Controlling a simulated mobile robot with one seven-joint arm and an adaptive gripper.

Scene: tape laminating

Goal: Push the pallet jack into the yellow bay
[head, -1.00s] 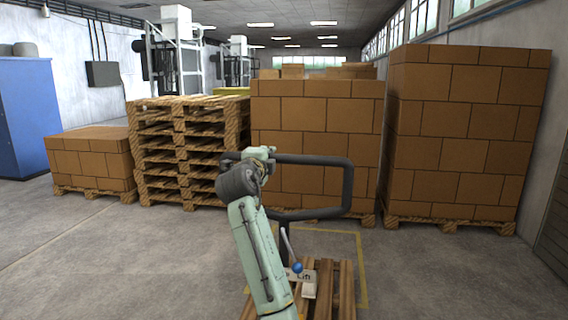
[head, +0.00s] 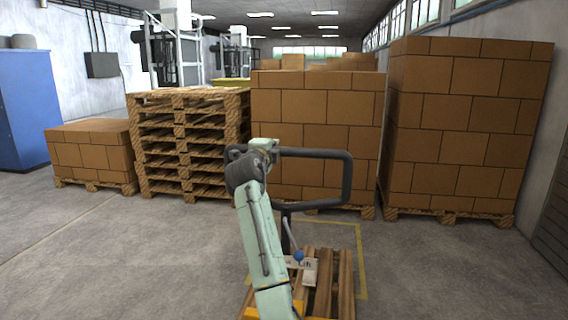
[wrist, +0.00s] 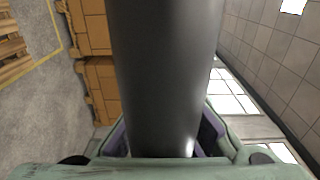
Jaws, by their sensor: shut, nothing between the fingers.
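The pallet jack shows in the head view as a black looped handle (head: 347,182), a lever with a blue knob (head: 299,256) and a white label plate. Wooden slats (head: 338,280) lie at its base. The yellow bay (head: 363,265) is a painted floor outline; its far and right lines show around the front of the slats. My gripper (head: 243,153) is at the left side of the handle loop. In the wrist view, the thick dark handle bar (wrist: 163,70) crosses in front of my shut gripper and hides its fingertips. I cannot tell whether they touch.
Beyond the bay stand a carton stack (head: 315,125) on a pallet and a taller one (head: 465,125) at right. A pile of empty pallets (head: 190,145) and a low carton stack (head: 95,155) stand left. Floor is clear at left and right front.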

